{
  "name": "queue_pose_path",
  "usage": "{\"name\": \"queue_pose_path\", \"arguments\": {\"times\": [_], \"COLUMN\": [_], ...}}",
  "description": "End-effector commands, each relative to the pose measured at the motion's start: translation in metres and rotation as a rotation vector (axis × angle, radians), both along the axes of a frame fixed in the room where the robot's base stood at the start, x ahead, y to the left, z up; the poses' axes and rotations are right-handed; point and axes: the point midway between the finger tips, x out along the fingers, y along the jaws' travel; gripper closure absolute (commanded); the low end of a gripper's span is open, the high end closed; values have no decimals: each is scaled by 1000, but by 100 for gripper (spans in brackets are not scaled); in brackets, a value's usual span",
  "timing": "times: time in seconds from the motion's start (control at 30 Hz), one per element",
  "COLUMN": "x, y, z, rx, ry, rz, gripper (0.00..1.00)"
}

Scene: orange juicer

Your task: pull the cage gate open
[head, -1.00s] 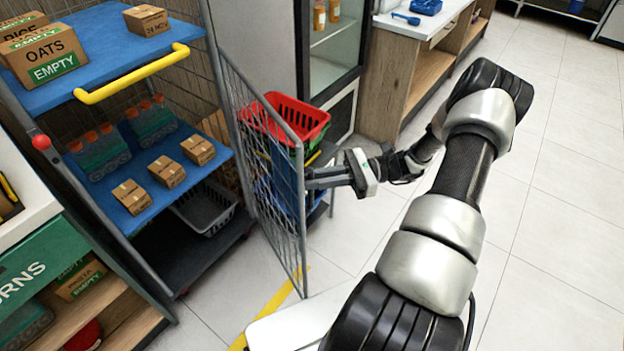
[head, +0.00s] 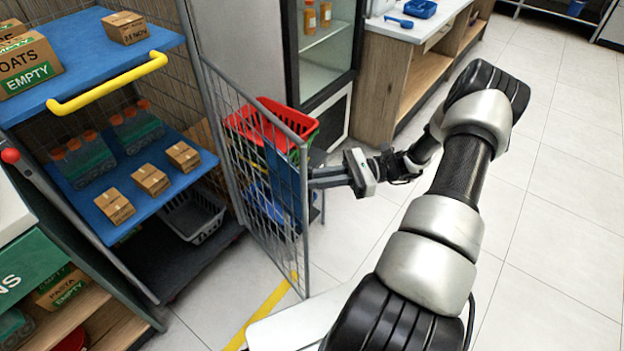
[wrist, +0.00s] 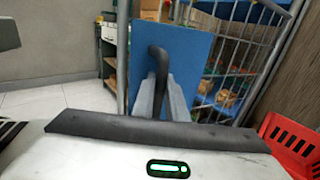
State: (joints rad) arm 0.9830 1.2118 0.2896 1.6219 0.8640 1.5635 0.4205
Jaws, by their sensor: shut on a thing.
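The cage gate (head: 270,190) is a grey wire-mesh panel hinged on the right side of the roll cage, and it stands swung out from the cage front. A blue panel is fixed on the gate and shows in the wrist view (wrist: 190,60). A dark curved handle (wrist: 158,62) stands out from that panel. My gripper (head: 312,178) is at the gate's outer edge in the head view. In the wrist view its two grey fingers (wrist: 162,100) are shut around the lower part of the handle.
The roll cage has blue shelves (head: 90,75) with cartons (head: 150,179), bottle packs and a yellow bar (head: 107,83). Red baskets (head: 270,125) are stacked behind the gate. A counter (head: 415,30) stands at the back. Open tiled floor (head: 560,200) lies to the right.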

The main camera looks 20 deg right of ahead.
Motion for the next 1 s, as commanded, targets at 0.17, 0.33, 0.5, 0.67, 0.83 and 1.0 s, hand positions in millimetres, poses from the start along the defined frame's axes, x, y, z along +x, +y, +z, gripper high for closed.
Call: {"name": "queue_pose_path", "arguments": {"times": [0.17,0.33,0.5,0.67,0.83,1.0], "x": [5,4,3,2,-4,-12], "y": [1,1,1,-4,-27,-67], "z": [2,2,1,1,0,0], "rx": [1,1,1,0,-1,-2], "ry": [-6,-6,-3,-3,-4,-5], "rz": [-6,-5,-4,-5,-6,-7], "gripper": [100,69,69,69,69,69]}}
